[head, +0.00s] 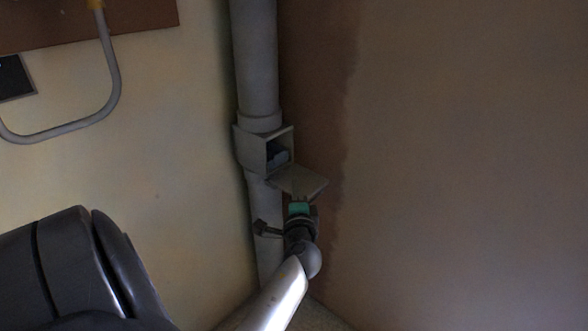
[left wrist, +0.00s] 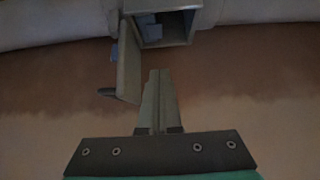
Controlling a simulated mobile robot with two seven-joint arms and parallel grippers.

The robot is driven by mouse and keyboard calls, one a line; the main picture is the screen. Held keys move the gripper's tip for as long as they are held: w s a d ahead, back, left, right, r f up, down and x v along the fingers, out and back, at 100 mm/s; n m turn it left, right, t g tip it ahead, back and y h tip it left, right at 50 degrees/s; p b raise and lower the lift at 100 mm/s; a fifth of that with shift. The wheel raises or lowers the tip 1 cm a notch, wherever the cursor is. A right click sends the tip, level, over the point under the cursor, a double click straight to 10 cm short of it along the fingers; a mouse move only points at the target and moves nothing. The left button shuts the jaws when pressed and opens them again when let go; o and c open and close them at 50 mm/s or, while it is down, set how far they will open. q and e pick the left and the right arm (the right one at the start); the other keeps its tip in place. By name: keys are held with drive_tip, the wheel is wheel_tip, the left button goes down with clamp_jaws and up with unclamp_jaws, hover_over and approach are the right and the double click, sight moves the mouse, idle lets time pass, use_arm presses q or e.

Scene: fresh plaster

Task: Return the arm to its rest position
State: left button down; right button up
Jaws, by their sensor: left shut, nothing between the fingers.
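My left gripper (head: 299,200) is in the middle of the head view, just below the open flap of a small box on a pipe. Its arm comes up from the bottom edge. In the left wrist view the two fingers (left wrist: 158,78) lie together with nothing between them, and their tips are close beside the flap. I cannot tell whether they touch it. My right gripper is not in view.
The grey box (head: 265,150) sits on a vertical pipe (head: 255,60) in the wall corner. Its flap (head: 300,182) hangs open, with something bluish-grey inside. A grey hose (head: 118,80) loops at upper left. The right wall (head: 460,170) is bare.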

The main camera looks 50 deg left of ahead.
use_arm(q)
drive_tip(key=shift+s+d, duration=0.3)
drive_tip(key=shift+d, duration=0.15)
